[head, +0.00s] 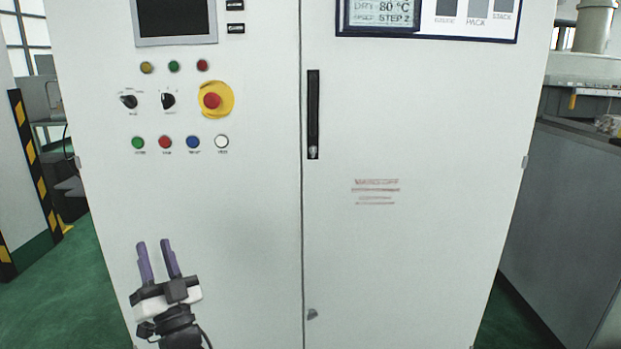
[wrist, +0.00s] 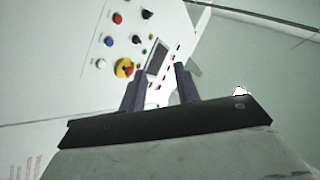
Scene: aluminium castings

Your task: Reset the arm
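My gripper (head: 154,244) is at the lower left in the head view, in front of the left door of a white control cabinet (head: 400,260). Its two purple fingers point up and stand apart, with nothing between them. In the wrist view the fingers of my gripper (wrist: 157,85) are also apart and empty. The cabinet's panel with buttons and a small dark screen (wrist: 157,57) shows beyond them. The gripper is below the button rows and appears clear of them.
The cabinet carries a red emergency stop on yellow (head: 212,100), several coloured buttons, two black knobs, a dark screen (head: 175,18) and a black door handle (head: 313,115). A grey bench (head: 570,210) stands at right. A black-and-yellow striped post (head: 28,150) stands at left. Green floor shows both sides.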

